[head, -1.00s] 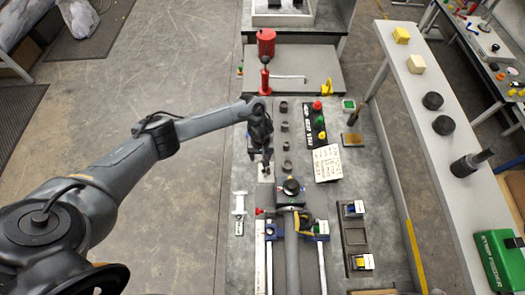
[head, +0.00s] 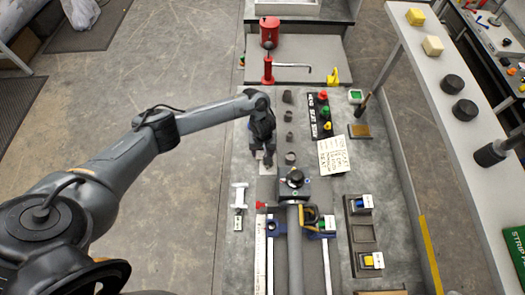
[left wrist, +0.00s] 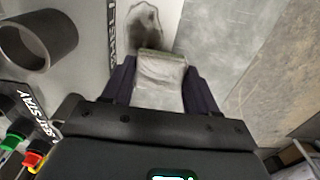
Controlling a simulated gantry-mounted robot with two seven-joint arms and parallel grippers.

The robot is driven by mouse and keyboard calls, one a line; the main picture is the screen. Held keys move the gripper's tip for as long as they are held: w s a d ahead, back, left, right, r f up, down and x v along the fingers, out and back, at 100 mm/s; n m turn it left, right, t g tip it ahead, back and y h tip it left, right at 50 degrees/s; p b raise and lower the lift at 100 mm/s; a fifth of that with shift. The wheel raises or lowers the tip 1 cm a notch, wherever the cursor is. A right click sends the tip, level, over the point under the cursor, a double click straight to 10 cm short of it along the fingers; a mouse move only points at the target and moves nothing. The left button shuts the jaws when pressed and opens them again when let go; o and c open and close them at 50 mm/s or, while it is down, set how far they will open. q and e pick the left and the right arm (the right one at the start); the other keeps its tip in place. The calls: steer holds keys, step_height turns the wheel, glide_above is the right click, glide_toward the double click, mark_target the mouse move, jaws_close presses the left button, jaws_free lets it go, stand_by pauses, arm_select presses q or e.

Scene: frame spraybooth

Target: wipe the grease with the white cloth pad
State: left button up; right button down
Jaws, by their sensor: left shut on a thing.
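My left gripper (head: 267,158) points down over the left part of the bench. In the left wrist view its dark fingers (left wrist: 160,72) are shut on the white cloth pad (left wrist: 160,88), which looks greyish. The grease (left wrist: 144,28) is a dark, uneven smear on a pale surface just beyond the pad's far edge. The pad's edge looks close to the smear or just over it; I cannot tell whether it touches. In the head view my gripper hides most of this spot. My right gripper is in neither view.
Several dark rings (head: 289,137) stand right of my gripper. A black label strip with coloured buttons (head: 320,115), a paper note (head: 333,156) and a brush (head: 362,113) lie farther right. A clamp fixture with a dark knob (head: 295,178) is nearer; a red pump (head: 268,70) stands behind.

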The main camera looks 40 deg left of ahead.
arm_select(q)
steer(key=shift+f, duration=0.6)
stand_by(0.8)
steer(key=shift+s+d+r+p, duration=0.1)
steer(key=shift+s+r+p, duration=0.05)
steer(key=shift+p, duration=0.25)
steer(key=s+d+p, duration=0.1)
steer(key=p, duration=0.2)
steer(key=shift+s+d+r, duration=0.1)
steer(key=shift+s, duration=0.1)
steer(key=shift+s+d+p, duration=0.3)
steer(key=shift+p, duration=0.1)
